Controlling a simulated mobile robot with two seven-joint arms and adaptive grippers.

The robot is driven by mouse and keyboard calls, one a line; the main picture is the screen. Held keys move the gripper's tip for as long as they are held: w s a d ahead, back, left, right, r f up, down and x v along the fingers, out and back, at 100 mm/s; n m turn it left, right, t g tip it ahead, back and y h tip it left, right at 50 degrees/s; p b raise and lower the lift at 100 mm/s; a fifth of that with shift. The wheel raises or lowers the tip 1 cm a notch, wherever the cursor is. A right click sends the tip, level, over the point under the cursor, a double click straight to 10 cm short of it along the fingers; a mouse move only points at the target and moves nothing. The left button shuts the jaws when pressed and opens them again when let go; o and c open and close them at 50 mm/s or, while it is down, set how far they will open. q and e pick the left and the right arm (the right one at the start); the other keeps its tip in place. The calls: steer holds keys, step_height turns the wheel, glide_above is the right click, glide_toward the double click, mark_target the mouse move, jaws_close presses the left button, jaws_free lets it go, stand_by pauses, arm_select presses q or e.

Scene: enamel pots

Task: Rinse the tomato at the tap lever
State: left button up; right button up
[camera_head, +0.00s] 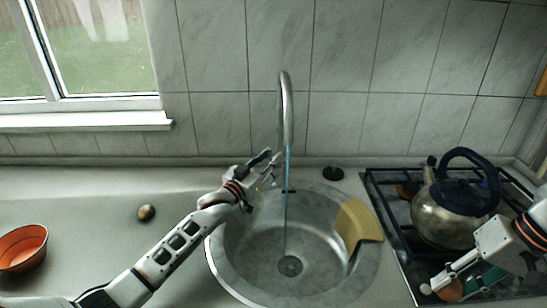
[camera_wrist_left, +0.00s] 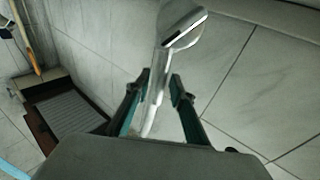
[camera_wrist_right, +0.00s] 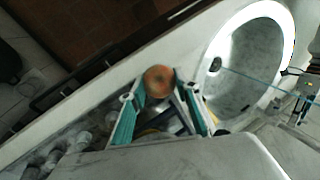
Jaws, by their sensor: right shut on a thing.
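The tomato (camera_wrist_right: 158,80) is a round orange-red thing between the fingertips of my right gripper (camera_wrist_right: 160,92), which is shut on it. In the head view my right gripper (camera_head: 440,286) is at the lower right, over the stove's front and away from the sink. My left gripper (camera_head: 268,170) is beside the tap (camera_head: 286,110) at the back of the sink. In the left wrist view the metal tap lever (camera_wrist_left: 155,95) stands between its parted fingers; contact is unclear. A thin blue water stream (camera_head: 287,210) falls from the spout to the drain.
The round steel sink (camera_head: 237,265) has a yellow cloth-like piece (camera_head: 355,225) over its right rim. A kettle (camera_head: 445,210) stands on the stove at right. A dark plug (camera_head: 333,173) lies behind the sink. An orange bowl (camera_head: 22,248) and a small brown round thing (camera_head: 146,212) are at left.

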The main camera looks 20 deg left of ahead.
arm_select(q)
steer(key=v, duration=1.2)
steer(key=shift+s, duration=0.15)
stand_by(0.5)
